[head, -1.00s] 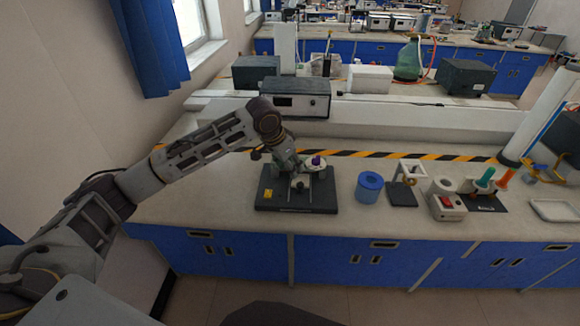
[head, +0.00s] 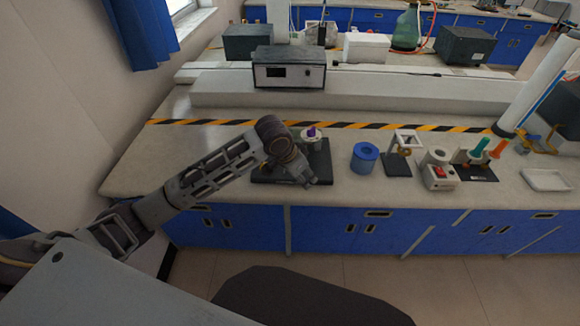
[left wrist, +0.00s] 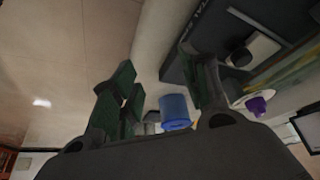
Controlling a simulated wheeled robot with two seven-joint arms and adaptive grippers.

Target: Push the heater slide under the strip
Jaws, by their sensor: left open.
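A black base plate (head: 262,176) lies on the bench, partly hidden behind my left arm. A white disc with a purple piece on top (head: 311,133) stands at its back. In the left wrist view the plate (left wrist: 178,68) shows at upper right, with a dark round knob (left wrist: 238,58) by a pale rectangular patch. The purple-topped disc (left wrist: 257,104) is at the right. I cannot tell for sure which part is the heater slide or the strip. My left gripper (head: 308,184) is at the plate's front edge; its fingers are apart and empty in the left wrist view (left wrist: 162,92).
A blue cylinder (head: 364,160) stands right of the plate. Beyond it are a small framed stand (head: 399,164), a white box with a red switch (head: 439,177) and a white tray (head: 547,180). A grey instrument (head: 289,74) stands behind the striped tape.

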